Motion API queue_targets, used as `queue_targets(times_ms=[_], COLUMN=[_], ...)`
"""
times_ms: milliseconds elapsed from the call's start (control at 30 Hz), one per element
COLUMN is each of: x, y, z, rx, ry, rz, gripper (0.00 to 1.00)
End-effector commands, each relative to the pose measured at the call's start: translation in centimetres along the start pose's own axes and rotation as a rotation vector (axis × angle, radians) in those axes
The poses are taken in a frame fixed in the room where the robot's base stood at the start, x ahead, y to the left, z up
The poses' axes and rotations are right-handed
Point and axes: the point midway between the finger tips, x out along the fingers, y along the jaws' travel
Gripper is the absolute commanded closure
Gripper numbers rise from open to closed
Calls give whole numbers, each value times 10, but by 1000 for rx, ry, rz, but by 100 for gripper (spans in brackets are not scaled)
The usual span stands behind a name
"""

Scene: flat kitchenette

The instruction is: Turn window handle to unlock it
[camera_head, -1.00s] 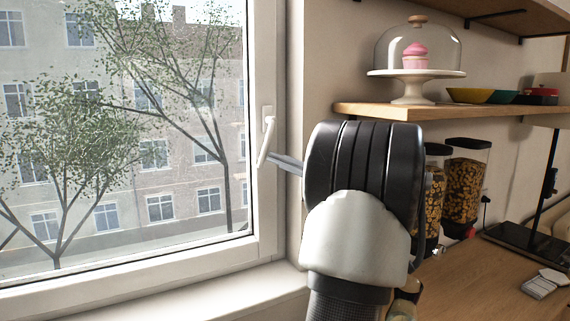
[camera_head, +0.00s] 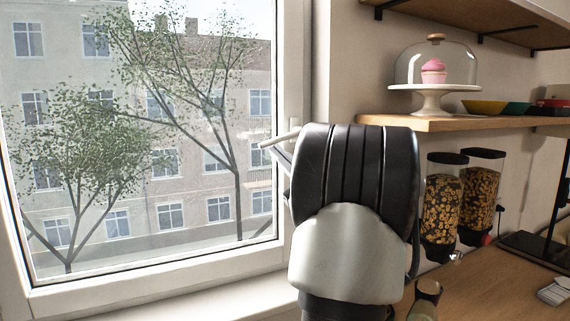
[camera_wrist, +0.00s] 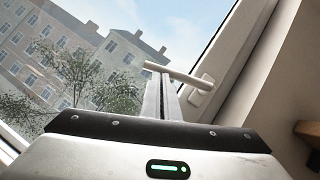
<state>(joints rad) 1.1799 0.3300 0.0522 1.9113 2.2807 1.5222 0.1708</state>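The white window handle (camera_head: 280,139) is on the right side of the window frame (camera_head: 297,100). Its lever lies nearly level, pointing left and slightly down. In the wrist view the lever (camera_wrist: 178,73) runs across just beyond my fingertips, with its base plate (camera_wrist: 199,96) at the right. My gripper (camera_head: 274,153) is just under the lever; it also shows in the wrist view (camera_wrist: 160,78). Its two fingers are close together with nothing seen between them. The tips seem to touch the lever's underside near its free end. My wrist hides part of the frame in the head view.
A wooden shelf (camera_head: 440,123) with a glass-domed cake stand (camera_head: 433,88) is to the right. Below it are cereal dispensers (camera_head: 441,210) above a wooden counter (camera_head: 475,285). The white window sill (camera_head: 215,303) is clear.

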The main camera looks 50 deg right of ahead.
Motion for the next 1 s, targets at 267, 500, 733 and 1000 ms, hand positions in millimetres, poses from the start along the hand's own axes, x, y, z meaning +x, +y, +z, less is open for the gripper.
queue_targets(times_ms=[267,500,733,1000], x=[10,14,16,16], y=[4,3,2,2], z=[14,20,22,23], rx=[0,-1,-1,-1], ry=[-3,-2,-2,-4], rz=[7,7,7,7], gripper=[100,100,100,100])
